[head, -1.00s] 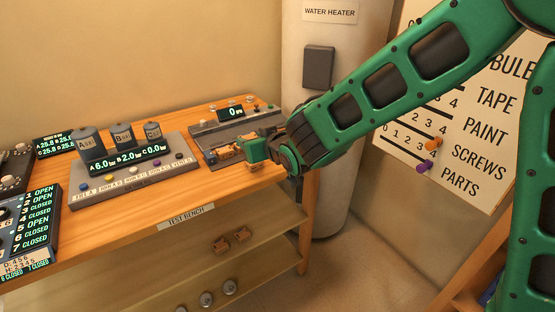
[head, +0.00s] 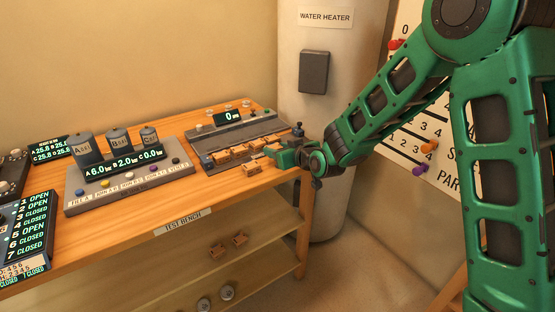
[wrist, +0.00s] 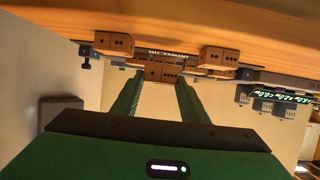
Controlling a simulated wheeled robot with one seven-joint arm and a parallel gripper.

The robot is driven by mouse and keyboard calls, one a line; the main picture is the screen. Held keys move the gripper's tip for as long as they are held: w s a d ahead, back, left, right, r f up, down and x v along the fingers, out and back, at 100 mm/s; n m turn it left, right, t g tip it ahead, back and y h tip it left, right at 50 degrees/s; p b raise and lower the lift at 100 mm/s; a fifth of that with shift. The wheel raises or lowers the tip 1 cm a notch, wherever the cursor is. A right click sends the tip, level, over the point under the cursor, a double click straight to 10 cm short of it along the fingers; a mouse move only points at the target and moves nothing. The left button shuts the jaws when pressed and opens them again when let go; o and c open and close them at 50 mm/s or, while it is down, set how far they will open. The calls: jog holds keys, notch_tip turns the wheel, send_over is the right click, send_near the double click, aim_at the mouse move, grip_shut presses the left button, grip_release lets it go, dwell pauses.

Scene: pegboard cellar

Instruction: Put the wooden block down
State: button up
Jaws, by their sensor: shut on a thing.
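The wooden block (wrist: 160,73) shows between the two green fingertips in the wrist view, with small dark dots on its face. My gripper (wrist: 158,84) is shut on it. In the head view my gripper (head: 272,152) is low at the right end of the test bench, at the front of the grey rack. The fingers hide most of the held block there, and I cannot tell whether it touches a surface. Another wooden block (head: 252,168) sits on the bench top just in front of the rack.
The grey rack (head: 205,168) holds several wooden blocks and has a display reading 0. A console (head: 125,188) with labelled weights stands left of it on the bench (head: 150,225). Two blocks (head: 228,246) lie on the shelf below. The water heater (head: 318,120) stands behind.

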jog(key=shift+f, duration=1.65)
jog(key=shift+f, duration=0.2)
jog(key=o, duration=1.1)
jog(key=shift+c, duration=0.2)
jog(key=v, duration=1.1)
